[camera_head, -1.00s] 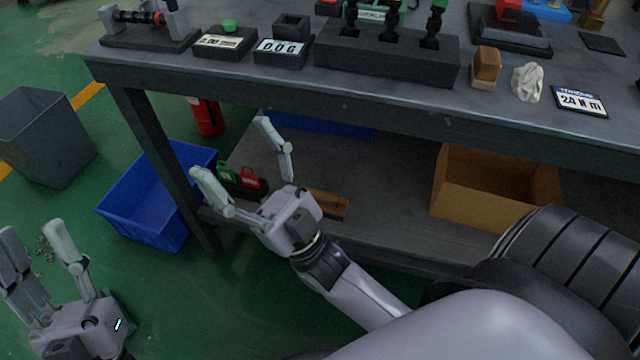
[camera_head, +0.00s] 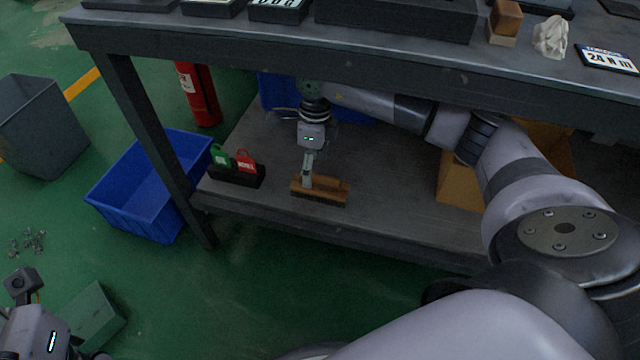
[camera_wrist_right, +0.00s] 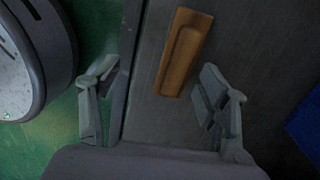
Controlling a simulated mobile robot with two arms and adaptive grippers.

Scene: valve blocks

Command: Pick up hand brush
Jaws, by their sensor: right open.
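The hand brush (camera_head: 322,194) lies on the lower shelf of the workbench. It has a brown wooden back and handle with dark bristles below. My right gripper (camera_head: 308,182) is right at the brush in the head view, reaching down from above. In the right wrist view the brush (camera_wrist_right: 183,52) lies ahead, between the spread fingers of the right gripper (camera_wrist_right: 158,75) and nearer the right one. Contact cannot be told. My left gripper's housing (camera_head: 38,332) shows at the bottom left; its fingers cannot be made out.
A black holder with a green and a red item (camera_head: 246,160) stands left of the brush. A cardboard box (camera_head: 460,180) stands to the right, partly behind my arm. The tabletop edge (camera_head: 300,62) overhangs the shelf. A blue crate (camera_head: 140,225) is on the floor.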

